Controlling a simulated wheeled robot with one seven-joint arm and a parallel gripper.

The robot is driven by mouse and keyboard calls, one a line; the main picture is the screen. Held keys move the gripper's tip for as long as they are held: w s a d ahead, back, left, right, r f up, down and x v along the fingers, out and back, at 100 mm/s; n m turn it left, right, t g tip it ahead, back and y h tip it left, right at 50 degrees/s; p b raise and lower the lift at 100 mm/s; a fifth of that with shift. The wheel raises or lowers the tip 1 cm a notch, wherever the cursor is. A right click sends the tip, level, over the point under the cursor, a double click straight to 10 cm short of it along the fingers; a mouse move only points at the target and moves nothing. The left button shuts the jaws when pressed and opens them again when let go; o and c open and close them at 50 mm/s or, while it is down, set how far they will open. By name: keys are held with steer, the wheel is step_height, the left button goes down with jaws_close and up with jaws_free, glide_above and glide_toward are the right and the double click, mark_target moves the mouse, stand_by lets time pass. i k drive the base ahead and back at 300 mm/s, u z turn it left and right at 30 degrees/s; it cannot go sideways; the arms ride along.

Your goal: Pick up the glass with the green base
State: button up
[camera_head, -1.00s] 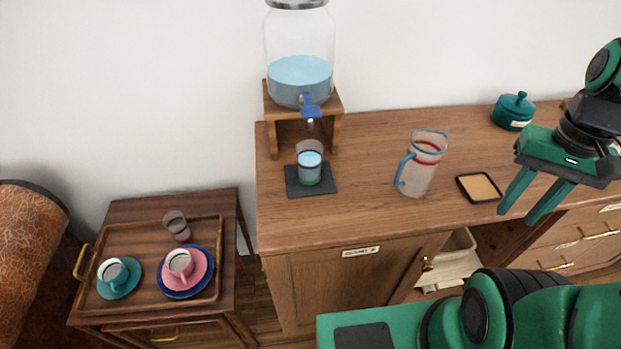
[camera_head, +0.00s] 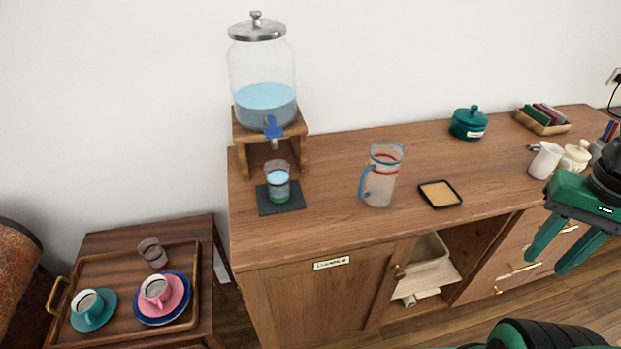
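The glass with the green base (camera_head: 278,184) stands upright on a dark square mat (camera_head: 294,201) on the wooden cabinet top. It holds light blue liquid. It is just in front of the drink dispenser's wooden stand (camera_head: 303,147), below the blue tap (camera_head: 272,128). My gripper (camera_head: 544,263) is at the far right, pointing down in front of the cabinet. Its two green fingers are apart with nothing between them. It is far to the right of the glass.
A clear pitcher (camera_head: 381,180) with blue rim and handle stands right of the glass. A black-edged coaster (camera_head: 440,195), teal lidded pot (camera_head: 468,123) and white mug (camera_head: 545,161) are farther right. A low table at left bears a tray (camera_head: 196,281) with cups and another glass (camera_head: 152,253).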

mark_target(277, 172)
steer(key=z, duration=1)
steer(key=k, duration=1.85)
steer(key=u, duration=0.4)
steer(key=i, duration=1.5)
